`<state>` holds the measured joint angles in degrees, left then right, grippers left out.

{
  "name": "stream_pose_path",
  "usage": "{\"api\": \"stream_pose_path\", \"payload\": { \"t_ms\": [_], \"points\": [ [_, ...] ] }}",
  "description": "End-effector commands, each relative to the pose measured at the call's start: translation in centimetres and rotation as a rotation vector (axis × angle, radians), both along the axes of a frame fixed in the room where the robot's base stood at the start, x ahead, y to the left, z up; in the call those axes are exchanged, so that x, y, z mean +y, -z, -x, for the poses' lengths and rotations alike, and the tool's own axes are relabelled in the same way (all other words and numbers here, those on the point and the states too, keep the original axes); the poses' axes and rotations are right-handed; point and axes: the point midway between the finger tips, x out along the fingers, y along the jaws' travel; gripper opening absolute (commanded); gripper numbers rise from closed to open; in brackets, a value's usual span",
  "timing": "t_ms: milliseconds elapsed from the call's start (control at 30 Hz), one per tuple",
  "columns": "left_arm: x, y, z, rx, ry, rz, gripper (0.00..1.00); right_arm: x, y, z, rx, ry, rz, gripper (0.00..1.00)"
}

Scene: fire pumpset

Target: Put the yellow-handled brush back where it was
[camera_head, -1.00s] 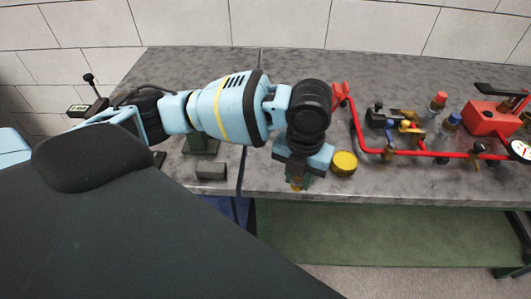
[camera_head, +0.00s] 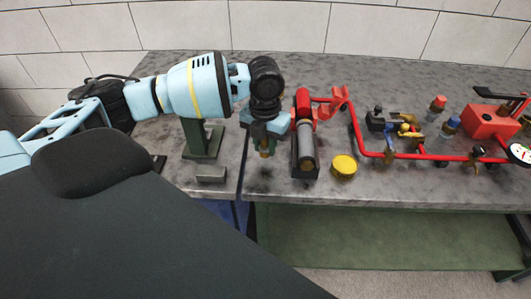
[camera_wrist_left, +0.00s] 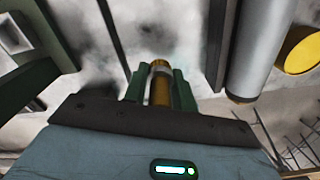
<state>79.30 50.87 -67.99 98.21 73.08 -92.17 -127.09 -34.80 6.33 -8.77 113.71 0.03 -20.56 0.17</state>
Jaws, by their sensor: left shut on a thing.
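My left gripper (camera_head: 264,148) is shut on the yellow-handled brush (camera_wrist_left: 160,88), over the front part of the grey bench. In the left wrist view the two dark green fingers (camera_wrist_left: 160,92) clasp a yellow-brown shaft with a silvery band. In the head view only a small brownish bit of the brush (camera_head: 265,154) shows below the gripper. Its far end is hard to make out, and I cannot tell whether it touches the bench. My right gripper is not in view.
A grey and red cylinder (camera_head: 306,150) in a dark cradle stands just right of the gripper. A yellow round cap (camera_head: 344,166) and red piping (camera_head: 400,156) lie farther right. A green stand (camera_head: 203,143) and a small grey block (camera_head: 210,173) are left.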

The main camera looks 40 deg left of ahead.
Motion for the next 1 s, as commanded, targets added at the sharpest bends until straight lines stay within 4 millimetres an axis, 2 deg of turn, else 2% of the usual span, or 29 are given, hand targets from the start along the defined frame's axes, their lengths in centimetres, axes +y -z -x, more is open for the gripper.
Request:
{"api": "stream_pose_path", "payload": {
  "t_ms": [33, 100, 200, 667, 700, 833, 1000],
  "points": [
    [-0.2, 1.1, 0.2, 0.007, 0.004, -0.001, 0.04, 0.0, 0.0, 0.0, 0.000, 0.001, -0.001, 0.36],
    [-0.2, 2.1, 0.2, 0.006, 0.004, -0.001, 0.04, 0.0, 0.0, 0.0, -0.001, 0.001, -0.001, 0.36],
    [-0.3, 3.0, 0.2, 0.004, 0.005, 0.000, 0.04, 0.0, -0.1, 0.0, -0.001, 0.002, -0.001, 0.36],
    [-0.3, 3.7, 0.2, 0.004, 0.005, 0.001, 0.04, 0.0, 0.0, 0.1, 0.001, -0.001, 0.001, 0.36],
    [-0.3, 3.6, 0.2, 0.004, 0.005, 0.001, 0.32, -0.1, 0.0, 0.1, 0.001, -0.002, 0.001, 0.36],
    [-0.3, 3.6, 0.2, 0.004, 0.005, 0.001, 0.48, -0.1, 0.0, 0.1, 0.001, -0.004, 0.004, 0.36],
    [-0.3, 3.6, 0.2, 0.004, 0.005, 0.000, 0.48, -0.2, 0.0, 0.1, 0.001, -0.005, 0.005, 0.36]
  ]
}}
